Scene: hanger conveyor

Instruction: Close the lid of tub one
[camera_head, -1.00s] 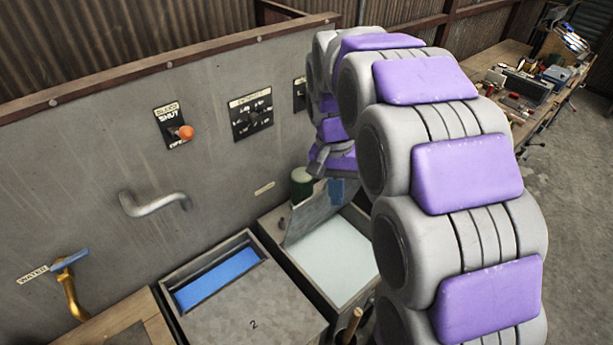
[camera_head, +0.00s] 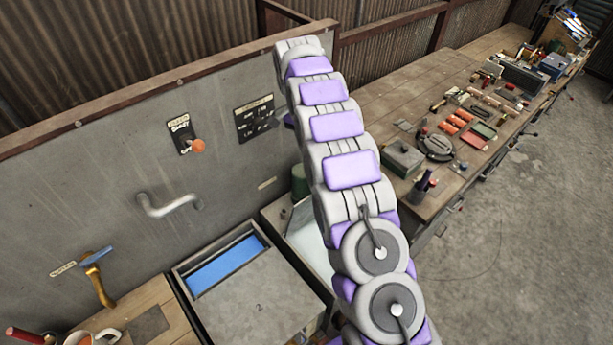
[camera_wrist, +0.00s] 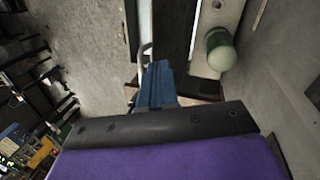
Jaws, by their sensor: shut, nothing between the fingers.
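Tub one (camera_head: 274,213) stands right of the tub marked 2, with pale contents (camera_head: 308,243) showing. Its grey lid (camera_head: 299,217) looks raised and tilted at the back; my arm hides its right part. My gripper (camera_wrist: 160,125) is hidden behind my arm in the head view. In the wrist view its dark edge and purple body fill the bottom, shut and empty. A blue piece (camera_wrist: 155,86) lies just beyond it; I cannot tell whether they touch.
A green cylinder (camera_wrist: 219,49) stands near the wall, also visible in the head view (camera_head: 299,181). Tub two (camera_head: 250,300) has a grey cover and a blue opening. A pipe handle (camera_head: 168,206) juts from the panel. A cluttered workbench (camera_head: 440,110) runs along the right.

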